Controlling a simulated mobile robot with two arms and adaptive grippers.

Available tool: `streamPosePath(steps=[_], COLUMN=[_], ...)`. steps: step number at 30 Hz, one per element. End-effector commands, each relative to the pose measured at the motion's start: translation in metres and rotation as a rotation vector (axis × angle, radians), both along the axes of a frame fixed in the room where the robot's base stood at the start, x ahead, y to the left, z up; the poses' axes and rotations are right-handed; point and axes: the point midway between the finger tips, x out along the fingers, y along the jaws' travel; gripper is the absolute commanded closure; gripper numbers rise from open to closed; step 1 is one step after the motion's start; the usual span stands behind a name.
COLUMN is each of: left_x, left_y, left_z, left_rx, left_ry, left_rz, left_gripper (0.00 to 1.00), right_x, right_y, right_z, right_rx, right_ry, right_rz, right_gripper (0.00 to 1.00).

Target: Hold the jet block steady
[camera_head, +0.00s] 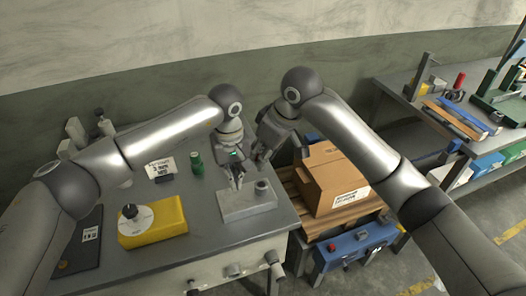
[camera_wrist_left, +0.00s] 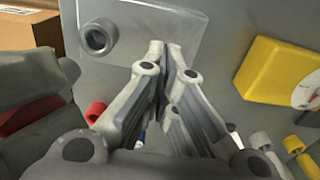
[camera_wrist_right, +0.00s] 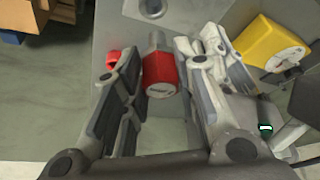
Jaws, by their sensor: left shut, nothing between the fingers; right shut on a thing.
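The jet block (camera_head: 236,209) is a flat grey block with a short round hollow fitting (camera_wrist_left: 97,37) near one end. It lies on the grey workbench (camera_head: 222,243), near its right side. My left gripper (camera_head: 237,183) is shut and empty, its fingertips pointing down at the block's left part. The block also shows under them in the left wrist view (camera_wrist_left: 150,22); I cannot tell whether they touch it. My right gripper (camera_head: 262,154) is behind and right of the left one, shut on a red cylinder with a grey tip (camera_wrist_right: 160,75). It holds this beside my left gripper's fingers.
A yellow block (camera_head: 167,230) with a white dial stands left of the jet block. A green bottle (camera_head: 197,163) and a sign card (camera_head: 161,169) are behind. A cardboard box (camera_head: 318,190) sits beyond the bench's right edge, with a blue case (camera_head: 350,250) in front.

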Motion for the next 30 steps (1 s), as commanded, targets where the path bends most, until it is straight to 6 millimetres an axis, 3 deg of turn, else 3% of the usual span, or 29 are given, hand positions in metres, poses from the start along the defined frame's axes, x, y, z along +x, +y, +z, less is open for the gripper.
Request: streamPosePath(steps=[6, 30], left_x=[0.000, 0.000], left_y=[-0.003, 0.001], left_z=[0.016, 0.026], left_rx=[-0.006, 0.001], left_ry=[-0.004, 0.000], left_rz=[-0.005, 0.001], left_gripper=[1.00, 1.00], right_x=[-0.002, 0.000], right_y=[0.004, 0.000], right_z=[-0.001, 0.000], right_rx=[0.004, -0.001], right_ry=[0.002, -0.001], right_rz=[0.008, -0.002], right_gripper=[0.97, 0.97])
